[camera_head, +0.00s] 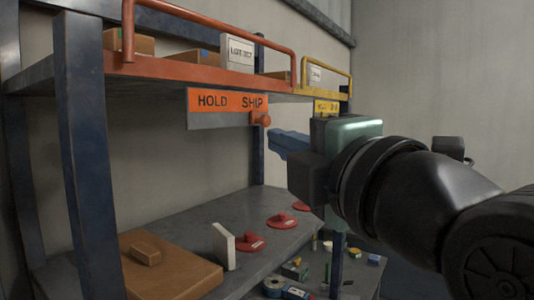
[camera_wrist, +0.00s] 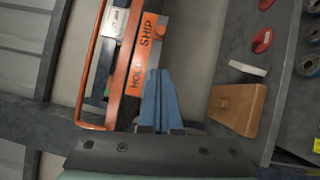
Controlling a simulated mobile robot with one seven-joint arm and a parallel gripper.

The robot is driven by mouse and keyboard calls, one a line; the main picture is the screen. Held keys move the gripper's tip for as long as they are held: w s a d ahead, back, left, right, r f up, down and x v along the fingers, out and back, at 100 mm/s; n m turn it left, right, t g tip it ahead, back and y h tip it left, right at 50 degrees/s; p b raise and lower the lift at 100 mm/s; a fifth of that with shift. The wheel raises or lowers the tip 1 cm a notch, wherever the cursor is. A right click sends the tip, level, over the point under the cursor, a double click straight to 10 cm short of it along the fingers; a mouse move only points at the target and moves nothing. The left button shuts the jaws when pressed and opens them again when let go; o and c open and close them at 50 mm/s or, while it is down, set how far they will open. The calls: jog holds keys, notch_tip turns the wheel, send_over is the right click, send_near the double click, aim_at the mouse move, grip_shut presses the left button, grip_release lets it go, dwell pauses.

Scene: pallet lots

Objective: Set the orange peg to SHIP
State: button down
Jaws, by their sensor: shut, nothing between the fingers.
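The orange peg (camera_head: 260,118) sits at the right end of the orange HOLD/SHIP label (camera_head: 228,101), just below the word SHIP. The label is on a grey plate under the upper shelf's edge. In the wrist view the peg (camera_wrist: 160,33) is beside the end of the word SHIP. My gripper (camera_head: 274,142) is shut and empty, with its blue fingers to the right of and slightly below the peg in the head view. In the wrist view the fingertips (camera_wrist: 160,73) point toward the label and appear apart from the peg.
An orange rail (camera_head: 210,22) guards cartons and a white box (camera_head: 238,53) on the upper shelf. A yellow label (camera_head: 326,107) is partly hidden behind my gripper. The lower shelf holds a brown carton (camera_head: 168,265), a white block (camera_head: 223,246) and several red-based items (camera_head: 283,221).

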jog(key=s+a+r+m+t+h, duration=0.1)
jog(key=s+m+t+h, duration=0.2)
jog(key=m, duration=0.9)
jog(key=s+a+r+m+t+h, duration=0.2)
jog(key=s+m+t+h, duration=0.2)
jog(key=m, duration=0.7)
jog(key=s+t, duration=0.2)
jog(key=s, duration=0.2)
jog(key=shift+m+t+h+b, duration=0.3)
jog(key=shift+m+t+b, duration=0.05)
jog(key=shift+m+t, duration=0.05)
